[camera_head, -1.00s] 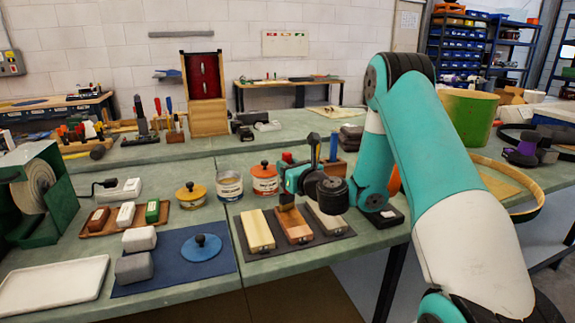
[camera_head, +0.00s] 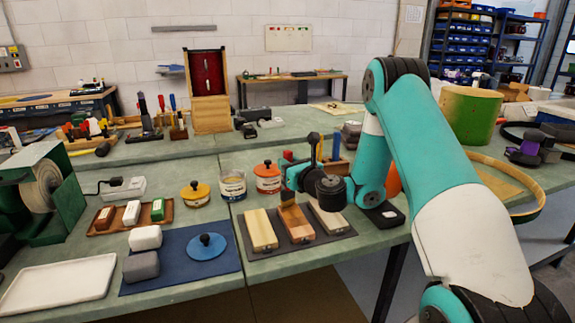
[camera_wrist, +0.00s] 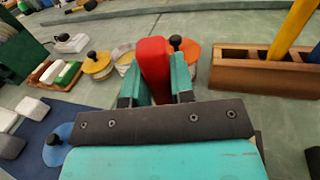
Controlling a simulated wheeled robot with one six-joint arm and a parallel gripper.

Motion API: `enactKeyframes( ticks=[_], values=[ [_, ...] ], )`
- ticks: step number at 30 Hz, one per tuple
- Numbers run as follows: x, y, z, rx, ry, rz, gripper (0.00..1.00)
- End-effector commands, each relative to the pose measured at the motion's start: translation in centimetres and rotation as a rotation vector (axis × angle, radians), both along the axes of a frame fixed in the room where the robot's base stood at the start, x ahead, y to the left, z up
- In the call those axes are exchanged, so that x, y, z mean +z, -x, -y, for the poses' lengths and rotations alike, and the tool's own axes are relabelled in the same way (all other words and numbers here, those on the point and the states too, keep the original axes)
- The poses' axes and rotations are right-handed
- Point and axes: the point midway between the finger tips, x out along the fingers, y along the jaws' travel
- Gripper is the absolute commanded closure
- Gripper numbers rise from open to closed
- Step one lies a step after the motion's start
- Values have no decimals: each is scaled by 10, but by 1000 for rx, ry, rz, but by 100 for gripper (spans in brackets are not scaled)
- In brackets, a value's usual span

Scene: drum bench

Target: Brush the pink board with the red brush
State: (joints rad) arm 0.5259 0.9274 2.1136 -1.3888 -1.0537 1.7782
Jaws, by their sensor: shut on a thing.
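The pink board (camera_head: 299,232) lies between two paler boards on a dark mat. It looks salmon coloured, with a more orange upper part. My gripper (camera_head: 293,178) is shut on the red brush and holds it over the far end of the pink board. The brush's red handle (camera_wrist: 154,58) stands between the two green fingers of my gripper (camera_wrist: 156,84) in the wrist view. Its tan bristle end (camera_head: 287,196) points down at the board; I cannot tell whether it touches. The boards are hidden behind the gripper in the wrist view.
Pale boards lie left (camera_head: 261,231) and right (camera_head: 327,222) of the pink one. An orange-lidded can (camera_head: 267,178) and an open can (camera_head: 232,186) stand behind. A wooden tool block (camera_wrist: 264,72) stands close to the gripper. A blue mat (camera_head: 175,272) lies left.

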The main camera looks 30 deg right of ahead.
Motion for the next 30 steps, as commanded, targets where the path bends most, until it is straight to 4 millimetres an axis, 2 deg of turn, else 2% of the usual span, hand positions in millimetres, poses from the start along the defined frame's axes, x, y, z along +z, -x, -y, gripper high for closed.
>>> enactKeyframes(
  ticks=[19,30],
  values=[
    [56,0,0,0,0,0,88],
    [58,0,0,0,0,0,88]
  ],
)
